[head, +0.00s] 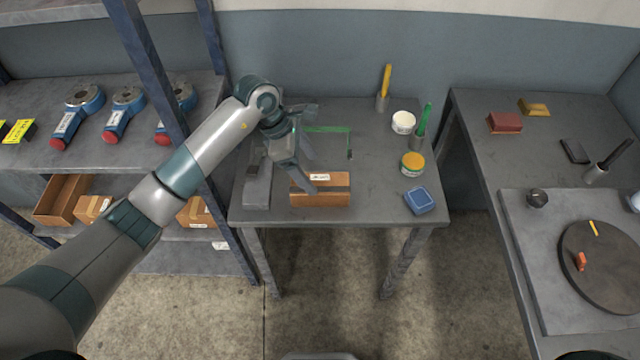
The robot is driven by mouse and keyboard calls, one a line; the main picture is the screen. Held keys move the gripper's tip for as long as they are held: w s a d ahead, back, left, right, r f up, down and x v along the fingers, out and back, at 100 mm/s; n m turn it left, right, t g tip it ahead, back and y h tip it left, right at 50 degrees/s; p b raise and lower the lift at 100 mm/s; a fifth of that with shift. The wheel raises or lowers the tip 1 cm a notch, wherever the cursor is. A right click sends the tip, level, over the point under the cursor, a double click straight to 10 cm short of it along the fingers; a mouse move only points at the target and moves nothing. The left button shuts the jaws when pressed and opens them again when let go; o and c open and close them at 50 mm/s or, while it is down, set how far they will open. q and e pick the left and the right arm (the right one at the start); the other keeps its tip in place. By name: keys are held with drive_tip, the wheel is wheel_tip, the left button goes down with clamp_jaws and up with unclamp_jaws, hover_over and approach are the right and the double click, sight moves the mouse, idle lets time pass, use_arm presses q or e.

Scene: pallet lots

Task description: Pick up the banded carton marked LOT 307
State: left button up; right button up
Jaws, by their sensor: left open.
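A brown carton (333,198) with a dark band and a white label lies on the middle table, near its front edge. The label's print is too small to read. My left gripper (311,174) is open, just over the carton's left part and back edge. One finger overlaps the carton's left part in the picture; I cannot tell whether it touches. My right gripper is not in view. More brown cartons with labels, one of them (92,208), sit on the lower shelf at the left, partly hidden by my arm.
The middle table (375,205) also holds a blue box (419,200), a yellow-lidded jar (412,164), a white jar (403,122) and upright holders. A grey object (258,186) lies left of the carton. A shelf post (150,70) stands close behind my left arm.

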sight(318, 183)
use_arm(q)
drive_tip(key=shift+p+x, duration=0.3)
drive_tip(key=shift+x, duration=1.05)
drive_tip(key=shift+s+d+f+p, duration=0.15)
drive_tip(key=shift+f+p, duration=0.25)
drive_tip(key=shift+p, duration=0.1)
drive_tip(key=shift+s+d+f+p, duration=0.1)
drive_tip(key=shift+d+f+p, duration=0.05)
drive_tip(key=shift+f+p, duration=0.3)
drive_tip(key=shift+p+x, duration=0.6)
drive_tip(key=shift+x, duration=1.1)
drive_tip(key=shift+a, duration=0.1)
drive_tip(key=shift+c, duration=0.4)
drive_tip(key=c, duration=1.2)
drive_tip(key=shift+r, duration=0.15)
